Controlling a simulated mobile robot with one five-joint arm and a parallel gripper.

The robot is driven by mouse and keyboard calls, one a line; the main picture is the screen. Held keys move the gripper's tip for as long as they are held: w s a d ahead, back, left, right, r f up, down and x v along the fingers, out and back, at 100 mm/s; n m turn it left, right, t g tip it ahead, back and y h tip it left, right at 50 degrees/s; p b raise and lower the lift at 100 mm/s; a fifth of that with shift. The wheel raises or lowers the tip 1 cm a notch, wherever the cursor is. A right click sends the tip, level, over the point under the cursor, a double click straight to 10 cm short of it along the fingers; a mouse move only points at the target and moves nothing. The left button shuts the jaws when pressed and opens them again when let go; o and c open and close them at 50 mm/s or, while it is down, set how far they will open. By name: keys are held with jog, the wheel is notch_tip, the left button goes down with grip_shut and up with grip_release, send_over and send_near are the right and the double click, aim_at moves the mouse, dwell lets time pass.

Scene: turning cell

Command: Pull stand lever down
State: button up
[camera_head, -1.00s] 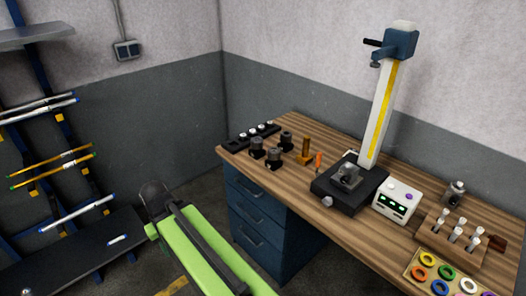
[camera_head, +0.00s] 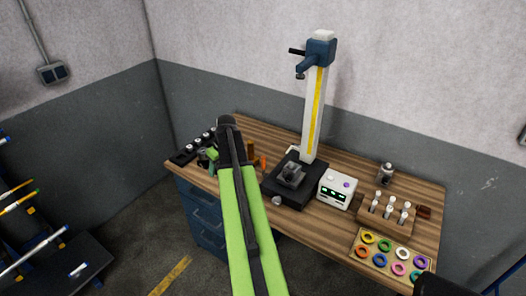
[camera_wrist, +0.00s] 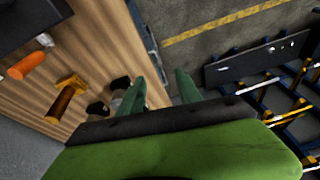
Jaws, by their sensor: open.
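The stand (camera_head: 313,115) is a white column with a yellow stripe. It stands upright on a dark base (camera_head: 283,190) on the wooden bench, with a blue head (camera_head: 320,48) on top. The stand lever (camera_head: 297,51) is a short black bar pointing left from the head. My gripper (camera_wrist: 160,78) is open, with its two green fingers apart and nothing held between them. In the head view it is mostly hidden behind my arm, near the bench's left end, well below and left of the lever. The lever is not in the wrist view.
The wooden bench (camera_head: 413,205) carries a white control box (camera_head: 337,189), a rack of several white-topped pins (camera_head: 385,214), a tray of coloured rings (camera_head: 363,257) and an orange-handled tool (camera_wrist: 28,66). Dark cylindrical parts lie near my fingers. The space around the lever is clear.

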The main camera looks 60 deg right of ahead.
jog(key=s+d+r+t+h+p, duration=0.1)
jog(key=s+d+r+p, duration=0.15)
jog(key=s+d, duration=0.65)
jog(key=s+d+r+p, duration=0.1)
jog(key=s+d+r, duration=0.3)
jog(key=d, duration=0.8)
jog(key=shift+m, duration=0.4)
jog(key=b+x, duration=0.5)
jog(key=x, duration=0.1)
jog(key=b+x, duration=1.1)
jog(key=x, duration=0.1)
jog(key=shift+s+d+f+b, duration=0.15)
jog(key=shift+s+d+b, duration=0.05)
jog(key=shift+s+b, duration=0.2)
jog(key=shift+c, duration=0.4)
grip_shut()
